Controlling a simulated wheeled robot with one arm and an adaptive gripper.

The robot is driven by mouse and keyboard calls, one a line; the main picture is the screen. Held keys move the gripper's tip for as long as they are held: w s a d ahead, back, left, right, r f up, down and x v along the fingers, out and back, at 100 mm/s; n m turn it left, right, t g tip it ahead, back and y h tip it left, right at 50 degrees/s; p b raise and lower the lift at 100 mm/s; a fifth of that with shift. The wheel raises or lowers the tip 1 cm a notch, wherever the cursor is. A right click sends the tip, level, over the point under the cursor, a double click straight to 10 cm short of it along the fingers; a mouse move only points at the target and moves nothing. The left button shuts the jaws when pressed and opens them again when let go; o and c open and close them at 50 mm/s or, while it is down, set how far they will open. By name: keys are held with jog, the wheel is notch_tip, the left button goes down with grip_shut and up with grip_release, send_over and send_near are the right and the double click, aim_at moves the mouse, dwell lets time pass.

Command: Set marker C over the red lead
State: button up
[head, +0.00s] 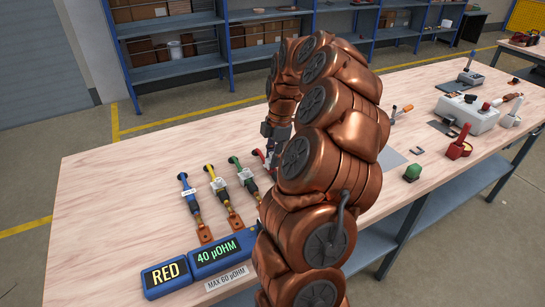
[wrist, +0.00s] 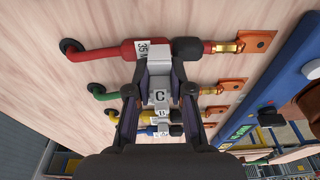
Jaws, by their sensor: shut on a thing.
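Marker C (wrist: 159,97), a pale grey block with a black letter C, is between the fingers of my gripper (wrist: 159,88) in the wrist view. My gripper is shut on it. The red lead (wrist: 108,53) lies just beyond, with a white "35" tag on its thick sleeve. The marker's far end overlaps the sleeve's near edge in the picture; I cannot tell whether they touch. In the head view, my gripper (head: 272,152) is at the red lead (head: 259,155), and my arm hides most of that lead and the marker.
Green (head: 236,163), yellow (head: 211,172) and blue (head: 184,181) leads lie left of the red one, with pale blocks on them. Displays in front read "RED" (head: 166,275) and "40 µOHM" (head: 219,253).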

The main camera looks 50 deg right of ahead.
jog(key=shift+f+b, duration=0.5)
jog(key=shift+f, duration=0.3)
jog(key=o, duration=0.9)
jog(key=r, duration=0.4)
jog(key=d+r, duration=0.1)
jog(key=r, duration=0.7)
jog(key=shift+s+d, duration=0.25)
jog(key=shift+d, duration=0.1)
